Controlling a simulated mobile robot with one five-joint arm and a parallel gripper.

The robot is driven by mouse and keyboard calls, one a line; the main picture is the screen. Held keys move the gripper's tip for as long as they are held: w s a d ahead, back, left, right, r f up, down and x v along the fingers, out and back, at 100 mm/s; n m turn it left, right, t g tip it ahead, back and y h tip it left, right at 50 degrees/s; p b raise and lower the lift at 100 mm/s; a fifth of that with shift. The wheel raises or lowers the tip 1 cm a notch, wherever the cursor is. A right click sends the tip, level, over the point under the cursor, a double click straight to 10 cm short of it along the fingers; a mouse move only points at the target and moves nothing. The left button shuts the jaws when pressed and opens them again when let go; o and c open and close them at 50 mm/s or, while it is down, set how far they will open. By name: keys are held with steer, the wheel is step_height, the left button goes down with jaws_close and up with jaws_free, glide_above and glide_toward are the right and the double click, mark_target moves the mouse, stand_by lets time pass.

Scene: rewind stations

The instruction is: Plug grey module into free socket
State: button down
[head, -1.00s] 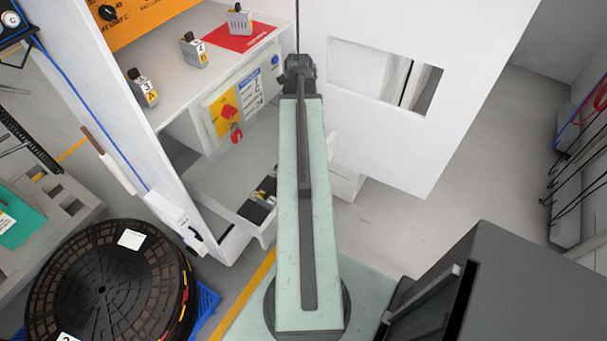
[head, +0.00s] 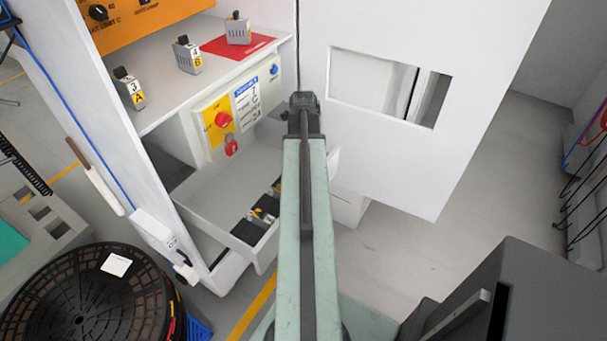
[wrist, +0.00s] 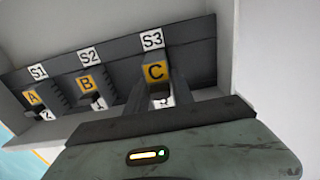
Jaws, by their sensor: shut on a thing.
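In the wrist view a block with a yellow C label (wrist: 156,71) sits between the fingers of my gripper (wrist: 157,88), which is shut on it. The block is in front of the dark rail (wrist: 120,62), right under the S3 label. I cannot tell whether it is seated in the rail. Blocks labelled A (wrist: 33,97) and B (wrist: 88,82) stand under S1 and S2. In the head view the far end of my arm hides my fingers and the held block. Grey modules marked 3 A (head: 130,90) and 4 B (head: 188,56) stand on the shelf; another grey module (head: 238,30) stands on a red patch.
A white tray (head: 205,205) with several dark blocks lies left of my arm. A yellow panel with a red knob (head: 222,119) is above it. A white wall with a window opening (head: 388,86) is at right. A large black reel (head: 85,300) is at lower left.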

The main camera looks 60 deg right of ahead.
steer(key=shift+f+b, duration=0.85)
steer(key=shift+f, duration=0.65)
steer(key=c, duration=1.1)
jaws_free()
steer(key=shift+r, duration=0.1)
step_height(320, 180, up, 13)
steer(key=p, duration=1.2)
steer(key=shift+f+p, duration=0.2)
steer(key=shift+p, duration=0.15)
steer(key=shift+f, duration=0.1)
